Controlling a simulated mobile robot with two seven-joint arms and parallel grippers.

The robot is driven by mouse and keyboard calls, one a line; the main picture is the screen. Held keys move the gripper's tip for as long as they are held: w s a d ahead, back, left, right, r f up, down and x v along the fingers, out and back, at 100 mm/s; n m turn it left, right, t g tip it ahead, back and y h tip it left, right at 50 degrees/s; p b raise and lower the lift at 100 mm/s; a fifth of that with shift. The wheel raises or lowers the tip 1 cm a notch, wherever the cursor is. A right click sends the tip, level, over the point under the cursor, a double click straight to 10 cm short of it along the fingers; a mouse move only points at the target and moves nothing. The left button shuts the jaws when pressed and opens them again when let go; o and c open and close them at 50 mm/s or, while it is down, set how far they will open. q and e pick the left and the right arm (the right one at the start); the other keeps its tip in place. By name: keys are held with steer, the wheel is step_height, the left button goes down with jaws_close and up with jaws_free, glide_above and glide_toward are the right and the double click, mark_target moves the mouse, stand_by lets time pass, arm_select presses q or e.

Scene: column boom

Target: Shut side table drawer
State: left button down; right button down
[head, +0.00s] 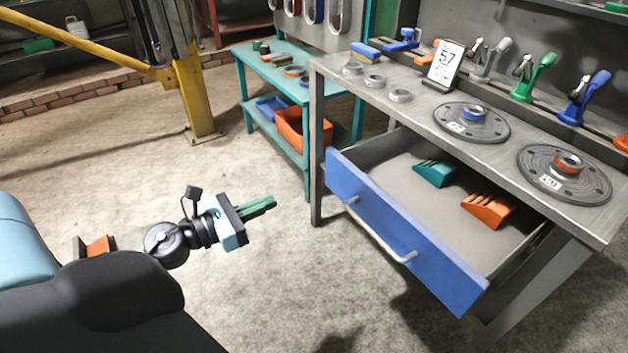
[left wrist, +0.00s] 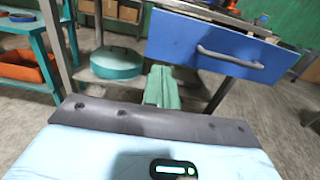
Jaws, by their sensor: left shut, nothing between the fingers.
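The drawer (head: 400,235) with a blue front stands pulled out from the grey workbench (head: 420,98). Its silver bar handle (head: 380,232) runs along the front. Inside lie a teal wedge-shaped block (head: 435,171) and an orange one (head: 487,209). My left gripper (head: 272,203) is shut and empty, left of the drawer front and apart from it, with green fingers pointing toward the bench. In the left wrist view the fingers (left wrist: 162,88) show below and left of the blue drawer front (left wrist: 215,45) and its handle (left wrist: 230,56). My right gripper is not in view.
A teal side table (head: 262,62) with an orange bin (head: 300,130) stands behind, left of the workbench. Two round grey discs (head: 470,123) and several clamps (head: 532,75) are on the bench. A yellow post (head: 190,95) stands at the back left. Open floor lies before the drawer.

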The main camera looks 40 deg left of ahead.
arm_select(q)
steer(key=shift+w, duration=0.1)
steer(key=p, duration=0.2)
glide_toward(332, 175)
steer(key=x, duration=0.7)
stand_by(0.3)
